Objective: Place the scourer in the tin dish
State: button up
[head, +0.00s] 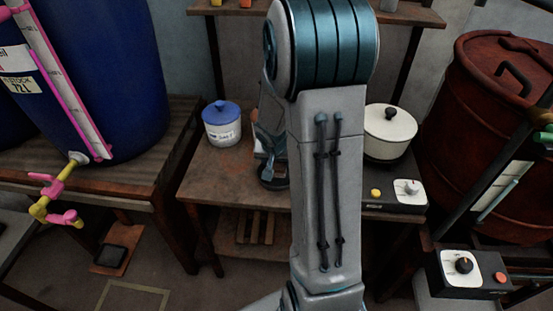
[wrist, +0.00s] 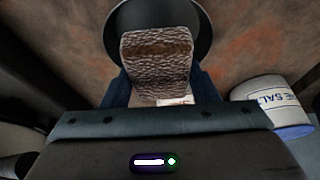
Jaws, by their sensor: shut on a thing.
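In the wrist view my gripper (wrist: 158,88) is shut on the scourer (wrist: 157,62), a brown-grey, rough-textured block. The scourer stands out past the fingers, with a finger at each side. The tin dish (wrist: 198,18), round and dark grey, shows behind the scourer and is partly cut off by the top edge. The scourer overlaps the dish in this view; I cannot tell whether they touch. In the head view my arm hides most of the gripper and scourer. The dark dish (head: 273,183) shows partly beside the arm, low on the wooden table.
A blue-lidded salt jar (head: 222,127) stands left on the table (head: 215,178); it also shows in the wrist view (wrist: 275,105). A cream pot (head: 388,135) sits right on a hotplate (head: 392,194). A blue barrel (head: 110,60) and a rusty drum (head: 485,110) flank the table.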

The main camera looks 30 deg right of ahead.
jog(key=shift+f, duration=0.55)
jog(key=o, duration=1)
notch_tip(320, 180, up, 7)
jog(key=p, duration=0.5)
